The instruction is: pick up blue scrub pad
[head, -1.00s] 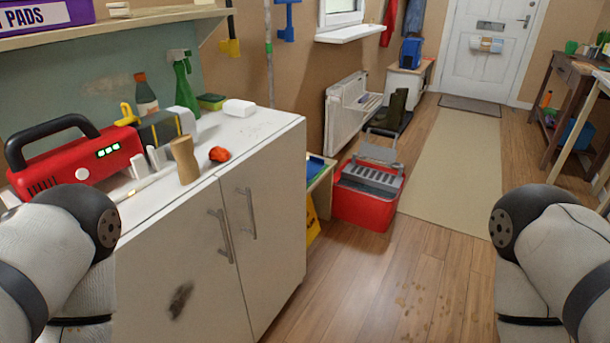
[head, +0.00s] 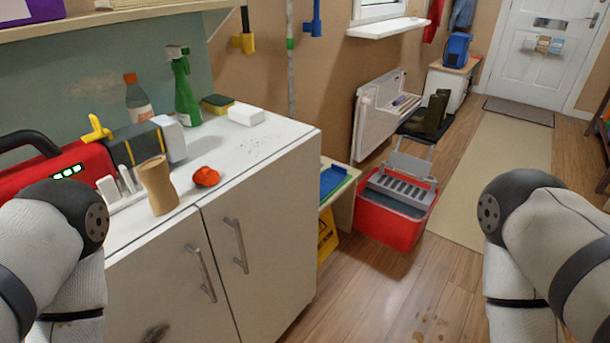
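I cannot make out a blue scrub pad for sure. A flat blue thing (head: 333,180) lies on a low stand to the right of the cabinet, partly hidden by the cabinet's edge; I cannot tell what it is. A yellow and green sponge (head: 217,104) lies at the back of the white counter (head: 255,143), next to a white block (head: 246,116). Both my arms show at the lower left and lower right, but neither gripper is in view.
The counter also holds a green spray bottle (head: 184,88), a clear bottle (head: 138,103), a brown cylinder (head: 158,185), a crumpled red thing (head: 206,177) and a red device (head: 60,170). A red bucket (head: 388,222) stands on the floor.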

